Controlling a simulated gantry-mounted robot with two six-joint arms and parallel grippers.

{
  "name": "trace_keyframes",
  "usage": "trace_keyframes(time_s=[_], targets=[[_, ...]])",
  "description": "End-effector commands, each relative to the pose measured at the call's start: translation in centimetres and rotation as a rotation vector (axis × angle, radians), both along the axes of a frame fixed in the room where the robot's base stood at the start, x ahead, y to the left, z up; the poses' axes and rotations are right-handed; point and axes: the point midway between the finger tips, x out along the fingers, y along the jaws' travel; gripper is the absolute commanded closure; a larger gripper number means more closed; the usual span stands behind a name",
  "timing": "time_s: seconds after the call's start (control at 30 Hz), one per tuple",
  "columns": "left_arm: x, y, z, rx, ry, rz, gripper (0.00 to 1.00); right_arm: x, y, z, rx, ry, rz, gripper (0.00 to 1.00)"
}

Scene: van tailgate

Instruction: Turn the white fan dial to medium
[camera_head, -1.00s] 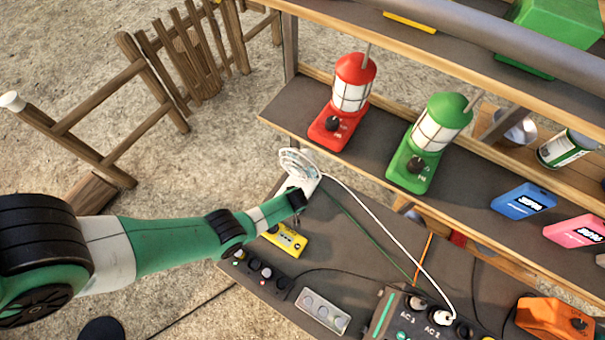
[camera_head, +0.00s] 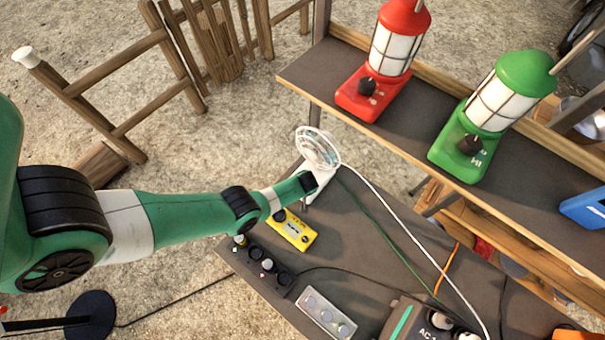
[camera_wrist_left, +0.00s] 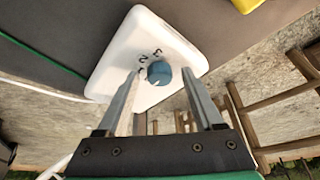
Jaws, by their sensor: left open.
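The white fan (camera_head: 318,152) stands at the far left corner of the lower dark table. Its white base (camera_wrist_left: 143,55) fills the middle of the left wrist view, with a blue dial (camera_wrist_left: 159,72) and printed numbers beside it, of which 2 and 3 can be read. My left gripper (camera_wrist_left: 163,75) is open, its two fingers on either side of the dial. Whether the fingers touch the dial, I cannot tell. In the head view my left gripper (camera_head: 308,182) is at the fan's base and its fingers are hardly visible. My right gripper is not in view.
A yellow device (camera_head: 292,230) lies close to my left wrist. A black knob strip (camera_head: 262,264) and a grey box (camera_head: 326,314) lie nearer. The fan's white cord (camera_head: 408,233) crosses the table. Red (camera_head: 388,60) and green (camera_head: 492,115) lanterns stand on the shelf above.

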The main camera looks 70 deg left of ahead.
Motion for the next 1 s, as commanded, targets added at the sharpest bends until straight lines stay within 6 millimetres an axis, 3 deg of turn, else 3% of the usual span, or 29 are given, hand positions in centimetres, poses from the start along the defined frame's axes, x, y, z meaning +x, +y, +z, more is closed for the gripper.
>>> trace_keyframes(time_s=[0.1, 0.5, 1.0], targets=[[0.0, -0.01, 0.07, 0.0, 0.0, 0.0, 0.31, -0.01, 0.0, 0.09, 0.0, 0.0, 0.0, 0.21], [-0.02, -0.03, 0.05, 0.0, 0.0, -0.001, 1.0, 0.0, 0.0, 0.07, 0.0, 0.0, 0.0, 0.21], [-0.15, 0.0, 0.09, 0.0, 0.001, -0.079, 1.0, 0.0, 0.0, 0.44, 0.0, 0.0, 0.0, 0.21]])
